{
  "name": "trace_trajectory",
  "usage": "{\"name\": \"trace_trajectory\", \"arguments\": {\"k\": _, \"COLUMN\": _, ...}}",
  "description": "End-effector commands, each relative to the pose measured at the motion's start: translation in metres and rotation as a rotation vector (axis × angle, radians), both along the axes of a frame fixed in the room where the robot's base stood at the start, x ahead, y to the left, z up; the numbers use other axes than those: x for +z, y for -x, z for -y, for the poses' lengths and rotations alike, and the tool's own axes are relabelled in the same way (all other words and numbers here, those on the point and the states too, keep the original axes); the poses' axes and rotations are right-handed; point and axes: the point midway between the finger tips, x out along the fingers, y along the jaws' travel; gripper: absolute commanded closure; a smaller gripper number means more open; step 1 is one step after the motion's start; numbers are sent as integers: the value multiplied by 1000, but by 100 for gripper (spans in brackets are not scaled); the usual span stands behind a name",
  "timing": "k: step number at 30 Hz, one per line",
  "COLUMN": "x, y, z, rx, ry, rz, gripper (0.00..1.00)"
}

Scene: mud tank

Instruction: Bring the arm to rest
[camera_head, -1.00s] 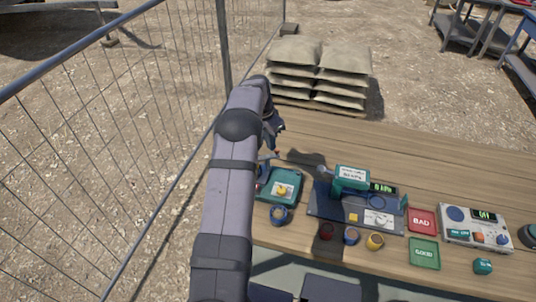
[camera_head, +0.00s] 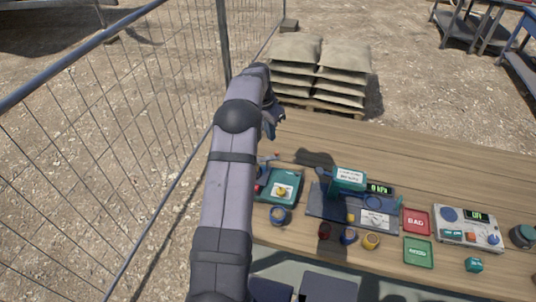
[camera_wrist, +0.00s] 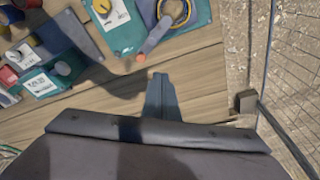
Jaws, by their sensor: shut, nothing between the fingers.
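My gripper (camera_wrist: 160,82) shows in the wrist view with its narrow fingers together and nothing between them. It hangs over bare planks near the edge of the wooden table. In the head view my arm rises from the bottom and my gripper (camera_head: 272,122) is partly hidden behind it, at the table's far left corner. In the wrist view a teal tray (camera_wrist: 122,42) with a white label and a yellow knob lies just ahead of the fingers, apart from them.
The table (camera_head: 400,150) also holds a test stand (camera_head: 328,207), a red BAD tray (camera_head: 416,222), a green GOOD tray (camera_head: 418,253), a grey meter box (camera_head: 467,228) and several small rings. A wire fence (camera_head: 120,120) stands left. Sandbags (camera_head: 318,75) are stacked behind. The table's back is clear.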

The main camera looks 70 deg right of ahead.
Motion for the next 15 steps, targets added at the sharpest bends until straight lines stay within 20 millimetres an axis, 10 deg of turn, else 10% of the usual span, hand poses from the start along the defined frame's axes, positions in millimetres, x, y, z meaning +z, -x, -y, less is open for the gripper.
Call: {"name": "trace_trajectory", "arguments": {"k": 15, "x": 10, "y": 0, "z": 0, "rx": 0, "ry": 0, "rz": 0, "gripper": 100}}
